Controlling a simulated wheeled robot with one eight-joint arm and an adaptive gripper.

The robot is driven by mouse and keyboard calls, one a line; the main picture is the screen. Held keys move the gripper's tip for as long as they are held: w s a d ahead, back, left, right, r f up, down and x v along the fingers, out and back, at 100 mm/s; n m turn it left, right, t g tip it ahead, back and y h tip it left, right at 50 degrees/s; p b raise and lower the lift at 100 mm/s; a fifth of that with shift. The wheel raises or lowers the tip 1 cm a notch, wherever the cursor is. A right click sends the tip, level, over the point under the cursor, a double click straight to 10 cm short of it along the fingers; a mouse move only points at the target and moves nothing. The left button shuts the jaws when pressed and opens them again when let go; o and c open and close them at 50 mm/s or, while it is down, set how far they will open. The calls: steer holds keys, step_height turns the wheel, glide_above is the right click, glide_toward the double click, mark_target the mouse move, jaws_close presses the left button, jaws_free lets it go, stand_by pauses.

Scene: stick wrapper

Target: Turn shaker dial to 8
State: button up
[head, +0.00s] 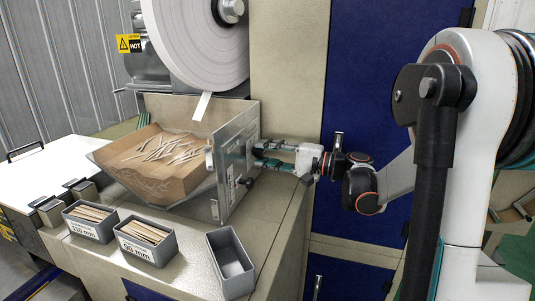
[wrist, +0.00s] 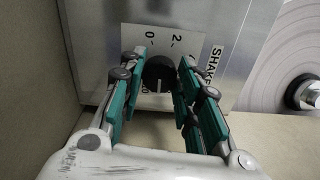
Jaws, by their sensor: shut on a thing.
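The shaker dial (wrist: 160,72) is a round black knob on a metal panel (wrist: 205,20), seen in the wrist view. A light line on its face points down in that picture. The white scale plate around it shows "0" and "2" above the knob, and a "SHAKER" label (wrist: 214,62), partly covered, stands to the right. Other numbers are hidden by the fingers or too small to read. My gripper (wrist: 161,74) is shut on the dial, one teal finger on each side. In the head view my gripper (head: 258,155) reaches the panel from the right; the dial cannot be made out there.
A hopper (head: 155,160) of wooden sticks is left of the panel, below a large paper roll (head: 205,40). Two stick bins (head: 90,220) (head: 146,240) and an empty bin (head: 231,263) stand in front. A black knob (head: 246,183) sits below my gripper.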

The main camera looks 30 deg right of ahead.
steer(key=shift+f+n, duration=0.1)
steer(key=shift+n, duration=1.8)
steer(key=o, duration=1.1)
steer(key=shift+c, duration=0.2)
steer(key=v, duration=1.2)
steer(key=shift+d, duration=0.1)
